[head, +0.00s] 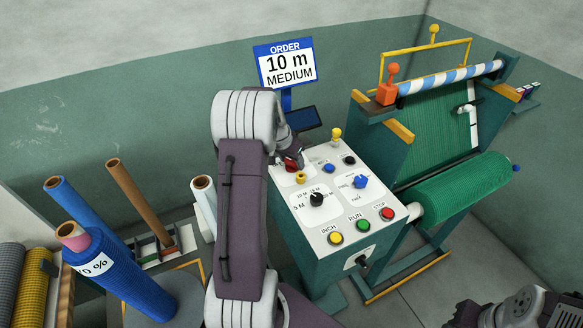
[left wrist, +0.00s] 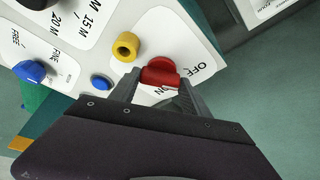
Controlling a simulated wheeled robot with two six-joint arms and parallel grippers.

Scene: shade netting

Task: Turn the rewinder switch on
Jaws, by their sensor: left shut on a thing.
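The rewinder switch is a red rotary knob (head: 291,166) on the white top of the control console (head: 307,205), at its far left corner. In the left wrist view the red knob (left wrist: 160,72) sits between the fingertips, with OFF printed to its right and ON partly visible below it. My left gripper (left wrist: 160,86) is shut on the knob, a finger on each side. In the head view my left arm reaches over the console and partly hides the knob and gripper (head: 289,158). Only part of my right arm shows at the lower right; its fingers are not visible.
Close to the red knob are a yellow ring-shaped part (left wrist: 125,46) and a small blue button (left wrist: 101,82). A black dial (head: 317,199), a blue selector (head: 360,181) and INCH, RUN and STOP buttons share the panel. The green netting roll (head: 465,190) stands right; rolls stand left.

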